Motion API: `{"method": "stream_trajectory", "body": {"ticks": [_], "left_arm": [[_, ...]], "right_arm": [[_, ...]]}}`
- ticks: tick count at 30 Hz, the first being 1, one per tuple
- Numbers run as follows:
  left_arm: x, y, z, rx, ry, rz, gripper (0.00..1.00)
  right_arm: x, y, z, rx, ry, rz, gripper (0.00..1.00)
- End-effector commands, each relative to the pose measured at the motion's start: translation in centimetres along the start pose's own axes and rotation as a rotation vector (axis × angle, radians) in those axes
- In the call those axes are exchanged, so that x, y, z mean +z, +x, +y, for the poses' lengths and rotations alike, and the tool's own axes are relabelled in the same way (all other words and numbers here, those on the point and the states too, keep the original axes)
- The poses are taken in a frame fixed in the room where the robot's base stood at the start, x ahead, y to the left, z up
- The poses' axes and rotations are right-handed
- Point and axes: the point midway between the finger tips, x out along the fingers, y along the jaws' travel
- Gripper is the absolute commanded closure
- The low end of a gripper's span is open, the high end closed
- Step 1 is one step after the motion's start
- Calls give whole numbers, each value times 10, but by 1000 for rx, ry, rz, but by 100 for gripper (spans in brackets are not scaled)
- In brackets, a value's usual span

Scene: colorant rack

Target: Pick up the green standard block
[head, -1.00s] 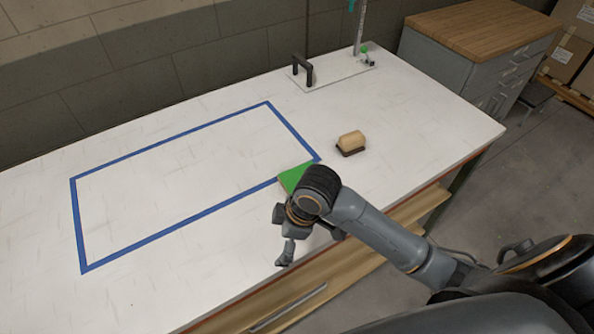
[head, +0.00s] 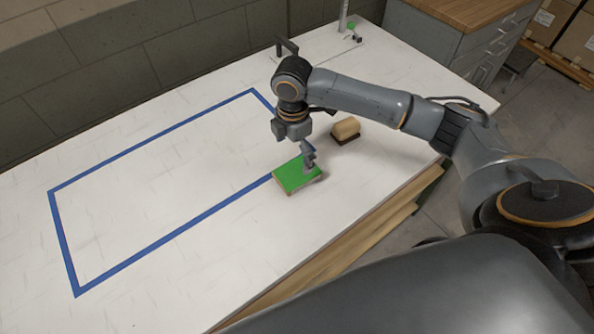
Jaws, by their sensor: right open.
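The green block (head: 294,177) is a flat piece with a green top and tan sides. It lies on the white table at the right front corner of the blue taped rectangle. My right gripper (head: 308,161) is open and points down over the block's right back part. Its fingertips overlap the block in the picture; I cannot tell whether they touch it. My left gripper is not in view.
A blue tape rectangle (head: 152,250) marks the white table (head: 140,210). A wooden-handled brush (head: 346,129) lies right of the block, under my right forearm. A plate with a black handle (head: 288,46) stands at the back. The rectangle's inside is clear.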

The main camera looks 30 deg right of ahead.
Motion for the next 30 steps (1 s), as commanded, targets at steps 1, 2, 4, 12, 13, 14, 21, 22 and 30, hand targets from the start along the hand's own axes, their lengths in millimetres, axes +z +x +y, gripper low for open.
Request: {"method": "stream_trajectory", "body": {"ticks": [1,2,4,12,13,14,21,22,30], "left_arm": [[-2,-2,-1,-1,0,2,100],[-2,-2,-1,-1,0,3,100],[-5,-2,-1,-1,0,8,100],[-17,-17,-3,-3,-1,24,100],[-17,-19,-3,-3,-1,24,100],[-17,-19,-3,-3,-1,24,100],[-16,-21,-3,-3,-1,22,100],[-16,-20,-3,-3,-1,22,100],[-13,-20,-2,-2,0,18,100]], "right_arm": [[0,6,-1,-3,0,0,0],[0,9,-1,-2,-1,1,0],[0,14,0,0,-1,0,0],[6,40,-8,-3,1,-1,0],[7,45,-9,-4,1,-1,0],[6,50,-8,-2,0,1,0],[6,69,-8,2,-1,0,0],[6,69,-7,2,-1,1,0],[6,69,-7,2,-1,0,29]]}}
